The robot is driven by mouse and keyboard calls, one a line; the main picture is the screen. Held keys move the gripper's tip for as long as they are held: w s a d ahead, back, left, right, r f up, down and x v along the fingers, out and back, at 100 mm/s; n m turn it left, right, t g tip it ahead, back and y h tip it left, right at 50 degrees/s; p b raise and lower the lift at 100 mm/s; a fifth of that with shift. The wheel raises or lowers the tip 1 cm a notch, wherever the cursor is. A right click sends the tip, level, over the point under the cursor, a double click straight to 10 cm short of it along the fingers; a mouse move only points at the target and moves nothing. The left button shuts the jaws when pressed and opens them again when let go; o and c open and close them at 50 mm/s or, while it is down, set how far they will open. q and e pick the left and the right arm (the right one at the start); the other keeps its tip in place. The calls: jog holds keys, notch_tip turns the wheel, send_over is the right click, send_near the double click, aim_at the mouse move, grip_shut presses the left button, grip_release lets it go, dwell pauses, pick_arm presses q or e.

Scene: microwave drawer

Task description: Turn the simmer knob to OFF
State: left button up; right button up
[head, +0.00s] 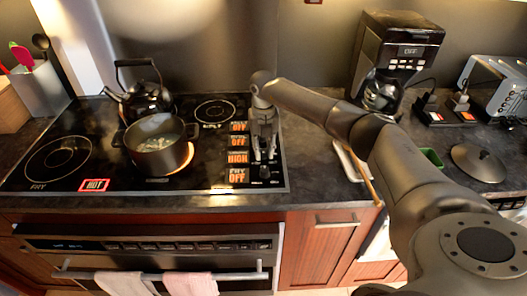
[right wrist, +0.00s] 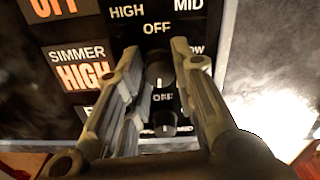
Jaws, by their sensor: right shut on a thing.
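The simmer knob (right wrist: 159,72) is a round black dial with a white line, which points toward the bottom of the right wrist view. OFF is printed above it. The simmer display (right wrist: 83,76) beside it reads HIGH in orange; it also shows in the head view (head: 238,157). My right gripper (right wrist: 162,66) reaches down over the control panel with one finger on each side of the simmer knob, shut on it. In the head view the right gripper (head: 264,150) hides most of this knob. My left gripper is not in view.
Another knob (right wrist: 165,125) sits just below the held one. A pot (head: 158,156) stands on a glowing burner, with a black kettle (head: 146,99) behind it. A lit HOT sign (head: 95,185) is at the cooktop's front. A coffee maker (head: 395,52) stands right.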

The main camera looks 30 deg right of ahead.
jog(key=n+b, duration=0.2)
jog(key=n, duration=0.2)
jog(key=shift+n, duration=0.3)
jog(key=n+b, duration=0.1)
jog(key=n, duration=0.3)
jog(key=shift+n+b, duration=0.3)
jog(key=shift+b, duration=0.05)
jog(key=n+b, duration=0.1)
jog(key=n, duration=0.3)
jog(key=shift+n, duration=0.3)
jog(key=n+b, duration=0.1)
jog(key=n, duration=0.3)
jog(key=n+b, duration=0.1)
jog(key=n, duration=0.9)
jog(key=shift+b, duration=0.3)
jog(key=n, duration=0.5)
jog(key=shift+r, duration=0.1)
jog(key=shift+n+b, duration=0.3)
jog(key=shift+n, duration=2)
